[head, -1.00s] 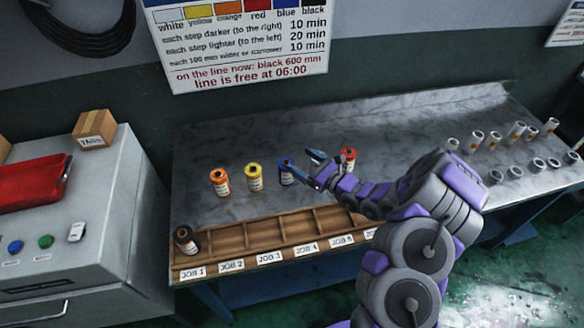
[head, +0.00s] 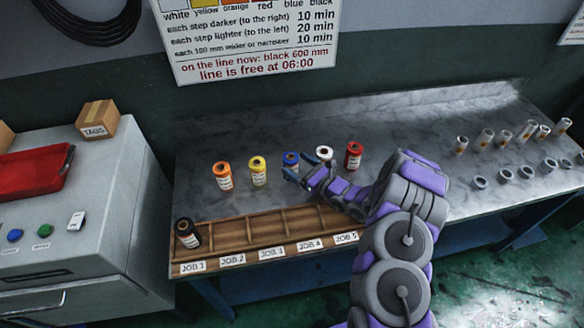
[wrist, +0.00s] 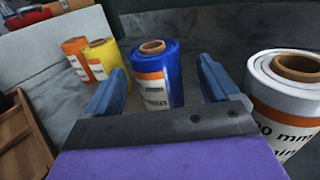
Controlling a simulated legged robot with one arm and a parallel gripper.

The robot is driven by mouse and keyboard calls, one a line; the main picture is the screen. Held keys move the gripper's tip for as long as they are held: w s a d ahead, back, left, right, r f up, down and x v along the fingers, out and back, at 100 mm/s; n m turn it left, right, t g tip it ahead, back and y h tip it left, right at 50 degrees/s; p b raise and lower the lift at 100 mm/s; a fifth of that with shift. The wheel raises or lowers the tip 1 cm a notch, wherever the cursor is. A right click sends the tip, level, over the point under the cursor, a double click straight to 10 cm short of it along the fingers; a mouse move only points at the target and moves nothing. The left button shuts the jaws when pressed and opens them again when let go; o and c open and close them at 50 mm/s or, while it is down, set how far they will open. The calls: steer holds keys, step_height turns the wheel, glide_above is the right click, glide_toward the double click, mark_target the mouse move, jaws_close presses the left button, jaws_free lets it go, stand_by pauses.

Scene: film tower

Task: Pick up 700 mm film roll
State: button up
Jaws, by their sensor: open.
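A blue film roll (head: 291,159) stands upright on the bench. In the wrist view the blue roll (wrist: 168,75) is ahead, between the two fingers of my open gripper (wrist: 160,88), and no grip on it shows. In the head view my gripper (head: 303,174) is just in front of the blue roll, fingers pointing at it. A white roll (head: 324,153) stands to its right; in the wrist view this roll (wrist: 278,112) is close beside the right finger, its label partly cut off. Orange (head: 223,178), yellow (head: 258,172) and red (head: 353,156) rolls also stand upright. The width figures are not readable.
A wooden tray (head: 270,249) with job-labelled compartments lies along the front edge; a black roll (head: 187,235) stands in the JOB 1 compartment. Several white tubes (head: 461,145) stand at the right. A grey cabinet (head: 90,200) is at the left. Bare bench lies behind the rolls.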

mark_target(297, 166)
steer(key=x, duration=0.3)
steer(key=shift+a+f, duration=0.1)
steer(key=shift+a, duration=0.4)
steer(key=shift+d, duration=0.45)
steer(key=c, duration=0.3)
steer(key=shift+a, duration=0.25)
steer(key=c, duration=0.9)
steer(key=shift+o, duration=0.2)
